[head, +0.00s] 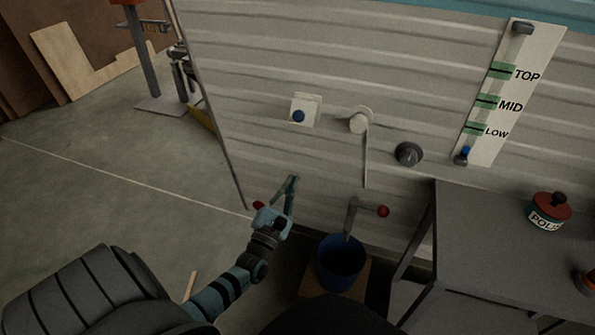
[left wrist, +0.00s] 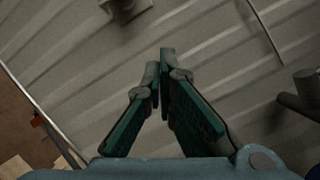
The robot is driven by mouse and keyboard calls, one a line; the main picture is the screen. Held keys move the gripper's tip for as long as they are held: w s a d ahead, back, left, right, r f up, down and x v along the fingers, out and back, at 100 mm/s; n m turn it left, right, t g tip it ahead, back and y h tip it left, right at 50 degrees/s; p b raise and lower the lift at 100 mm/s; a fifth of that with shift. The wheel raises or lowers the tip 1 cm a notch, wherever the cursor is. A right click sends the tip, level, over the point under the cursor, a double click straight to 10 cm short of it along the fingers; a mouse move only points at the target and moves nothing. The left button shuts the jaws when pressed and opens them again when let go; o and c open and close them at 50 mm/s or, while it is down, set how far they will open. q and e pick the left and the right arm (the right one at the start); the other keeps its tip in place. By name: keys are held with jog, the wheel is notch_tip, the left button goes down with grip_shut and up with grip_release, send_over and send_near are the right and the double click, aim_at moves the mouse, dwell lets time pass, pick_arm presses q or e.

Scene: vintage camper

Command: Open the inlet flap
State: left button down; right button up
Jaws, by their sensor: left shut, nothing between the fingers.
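A small white square fitting with a blue round part on its front (head: 305,108), which looks like the inlet flap, is on the ribbed camper wall. I cannot tell for sure whether its cover is shut. My left gripper (head: 293,180) is below it, apart from it, with the fingers pointing up near the wall. In the left wrist view its green-padded fingers (left wrist: 161,62) meet at the tips, shut and empty. A pale fitting at the top edge of that view (left wrist: 125,8) is partly cut off and seems to be the same one. My right gripper is out of view.
Right of the fitting are a round white cap (head: 360,121) with a hanging cord and a dark knob (head: 408,154). Below are a red-ended lever (head: 382,211) and a blue bucket (head: 341,262). A grey bench (head: 480,235) stands at right.

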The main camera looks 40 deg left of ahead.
aim_at(301, 112)
pick_arm(q)
jog(key=w+a+r+n+y+b, duration=0.1)
jog(key=w+r+n, duration=0.1)
jog(key=w+r, duration=0.1)
jog(key=w+a+r+n+t+y, duration=0.1)
jog(key=w+r+n, duration=0.2)
jog(key=w+a+r+n+t+b, duration=0.1)
jog(key=w+a+r+n, duration=0.1)
jog(key=w+r, duration=0.1)
jog(key=shift+r+y+b, duration=0.35)
jog(key=shift+r+y, duration=0.05)
jog(key=shift+r, duration=0.05)
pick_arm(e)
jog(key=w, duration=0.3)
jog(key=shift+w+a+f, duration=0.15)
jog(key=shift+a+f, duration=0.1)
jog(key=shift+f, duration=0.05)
pick_arm(q)
jog(key=shift+s, duration=0.1)
